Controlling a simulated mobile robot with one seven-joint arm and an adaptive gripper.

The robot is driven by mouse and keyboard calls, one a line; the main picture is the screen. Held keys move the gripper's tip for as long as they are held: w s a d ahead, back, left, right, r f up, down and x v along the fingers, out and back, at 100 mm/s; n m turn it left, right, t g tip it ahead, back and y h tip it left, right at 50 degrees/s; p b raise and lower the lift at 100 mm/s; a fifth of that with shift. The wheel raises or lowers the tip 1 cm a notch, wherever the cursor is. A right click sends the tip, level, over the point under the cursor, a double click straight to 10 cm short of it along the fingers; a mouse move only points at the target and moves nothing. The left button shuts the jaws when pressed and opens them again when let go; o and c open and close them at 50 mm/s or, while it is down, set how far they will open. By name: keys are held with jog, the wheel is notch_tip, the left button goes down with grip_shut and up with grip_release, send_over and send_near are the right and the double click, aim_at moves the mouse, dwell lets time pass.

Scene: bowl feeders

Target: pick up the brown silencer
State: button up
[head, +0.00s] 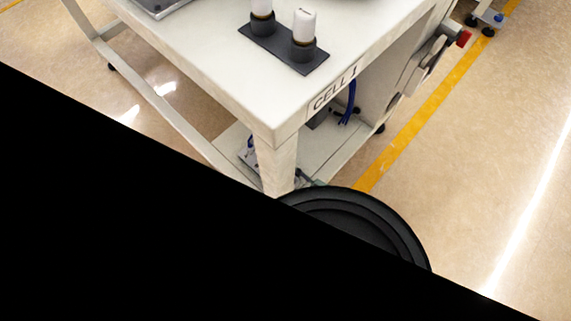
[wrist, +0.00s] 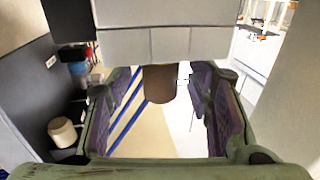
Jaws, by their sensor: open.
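The brown silencer (wrist: 158,84) appears in the wrist view as a short brown cylinder just below the edge of a pale block. Its upper end is hidden or meets that block; I cannot tell which. My gripper (wrist: 167,98) is open, with its purple-padded fingers on the left and right of the silencer in the picture. Clear space shows on both sides of it, and no finger visibly touches it. Whether it lies fully between the fingertips or beyond them is unclear. I cannot make out the silencer or my gripper in the head view.
The pale block (wrist: 160,44) fills the top of the wrist view. A beige cylinder (wrist: 62,131) stands at left beside a dark panel. In the head view, a white table (head: 215,72) marked CELL 1 carries a dark plate (head: 283,55) with two white-topped cylinders. A black area hides the lower left.

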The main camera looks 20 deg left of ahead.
grip_shut()
dwell(0.5)
